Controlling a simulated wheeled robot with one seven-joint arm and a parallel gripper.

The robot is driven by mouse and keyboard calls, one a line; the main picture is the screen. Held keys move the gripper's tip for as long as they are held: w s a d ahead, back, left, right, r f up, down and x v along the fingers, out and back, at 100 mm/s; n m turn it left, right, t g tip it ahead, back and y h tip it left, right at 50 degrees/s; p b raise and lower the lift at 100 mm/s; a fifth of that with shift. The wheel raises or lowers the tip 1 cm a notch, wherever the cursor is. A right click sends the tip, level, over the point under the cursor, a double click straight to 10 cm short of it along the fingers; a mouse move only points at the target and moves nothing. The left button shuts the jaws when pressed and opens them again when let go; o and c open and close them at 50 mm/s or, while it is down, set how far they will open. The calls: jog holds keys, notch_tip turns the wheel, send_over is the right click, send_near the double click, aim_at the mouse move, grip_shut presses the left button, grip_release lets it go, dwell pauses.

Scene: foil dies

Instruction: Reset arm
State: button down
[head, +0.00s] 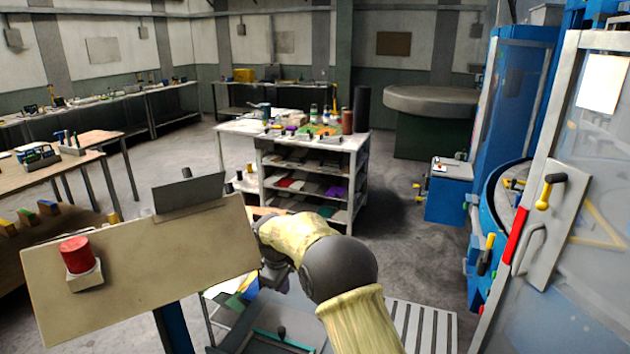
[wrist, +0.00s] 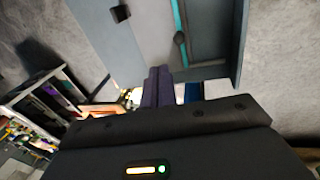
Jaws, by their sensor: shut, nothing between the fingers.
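My arm, wrapped in a pale yellow cover with a dark round joint, reaches from the bottom of the head view toward the middle. My gripper shows in the wrist view (wrist: 158,86) as two dark fingers lying together, shut and empty. In the head view the gripper itself cannot be clearly made out beyond the arm's far end.
A tan panel with a red button (head: 77,255) stands at front left. A grey surface with a teal strip and dark knob (wrist: 180,39) lies close to the fingers. A shelved bench (head: 362,170) stands behind the arm. A blue-framed machine with a glass door (head: 583,200) is at right. Open floor (head: 415,230) lies between.

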jog(key=s+d+r+m, duration=0.2)
jog(key=s+d+m, duration=0.3)
jog(key=d, duration=0.4)
jog(key=s+d+r+m, duration=0.2)
jog(key=s+d+r, duration=0.1)
jog(key=s+d, duration=0.5)
jog(key=s+d+m, duration=0.3)
jog(key=s+d, duration=0.1)
jog(key=s, duration=0.4)
jog(key=s+d+f+m, duration=0.1)
jog(key=s+d+m, duration=0.2)
jog(key=s, duration=0.6)
jog(key=shift+d+f+m+y, duration=0.25)
jog(key=shift+d+m+y, duration=0.05)
jog(key=shift+d, duration=0.75)
jog(key=shift+s+a, duration=0.1)
